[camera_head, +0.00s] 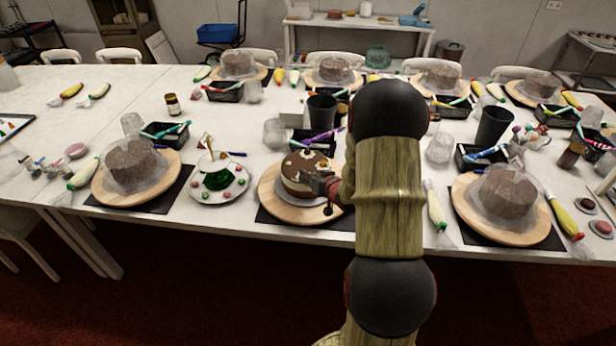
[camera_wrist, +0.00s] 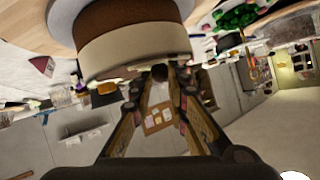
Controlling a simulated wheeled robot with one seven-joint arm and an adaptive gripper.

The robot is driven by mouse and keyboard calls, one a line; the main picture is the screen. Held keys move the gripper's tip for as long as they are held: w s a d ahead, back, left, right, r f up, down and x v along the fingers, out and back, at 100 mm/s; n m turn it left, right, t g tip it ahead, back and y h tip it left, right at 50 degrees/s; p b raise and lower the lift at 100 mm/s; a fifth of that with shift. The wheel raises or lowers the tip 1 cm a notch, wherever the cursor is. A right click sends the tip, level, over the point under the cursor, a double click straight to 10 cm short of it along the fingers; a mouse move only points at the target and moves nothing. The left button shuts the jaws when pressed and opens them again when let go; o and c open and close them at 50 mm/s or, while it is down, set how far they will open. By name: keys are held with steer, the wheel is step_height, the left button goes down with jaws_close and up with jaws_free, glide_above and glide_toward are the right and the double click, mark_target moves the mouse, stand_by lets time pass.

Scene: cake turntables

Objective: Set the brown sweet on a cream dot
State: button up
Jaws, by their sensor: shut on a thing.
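The cake (camera_head: 296,188) has a brown top with pale cream dots (camera_head: 290,158) and a cream side with a brown band. It sits on a round wooden turntable (camera_head: 272,205) at the table's front middle. My gripper (camera_head: 325,186) is at the right front of the cake, partly hidden by my arm. In the wrist view my gripper (camera_wrist: 160,76) is shut on a small dark brown sweet (camera_wrist: 158,72) at its fingertips. The cake (camera_wrist: 135,50) fills the top of that view, close to the fingertips. I cannot tell whether the sweet touches it.
A white plate (camera_head: 207,198) with a green piece and several pink sweets lies left of the turntable. Wrapped cakes on turntables stand left (camera_head: 133,165) and right (camera_head: 510,190). A dark cup (camera_head: 322,110) and tool trays stand behind the cake.

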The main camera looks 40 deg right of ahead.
steer(key=o, duration=0.9)
steer(key=shift+c, duration=0.2)
steer(key=shift+s+r, duration=0.1)
steer(key=shift+r, duration=0.1)
steer(key=p+v, duration=0.3)
steer(key=v, duration=0.9)
steer(key=a+r+n+g+h, duration=0.1)
steer(key=a+r+n+g, duration=0.25)
steer(key=a+r, duration=1.15)
steer(key=s+a+r+n+g+y, duration=0.1)
steer(key=s+a+r+y, duration=0.1)
steer(key=s+a, duration=0.6)
steer(key=s+a+r+n+g+y, duration=0.1)
steer(key=s+a+r+g, duration=0.1)
steer(key=s+a, duration=0.7)
steer(key=a+r, duration=0.1)
steer(key=a, duration=0.1)
steer(key=shift+s+a+y, duration=0.3)
steer(key=shift+y, duration=0.1)
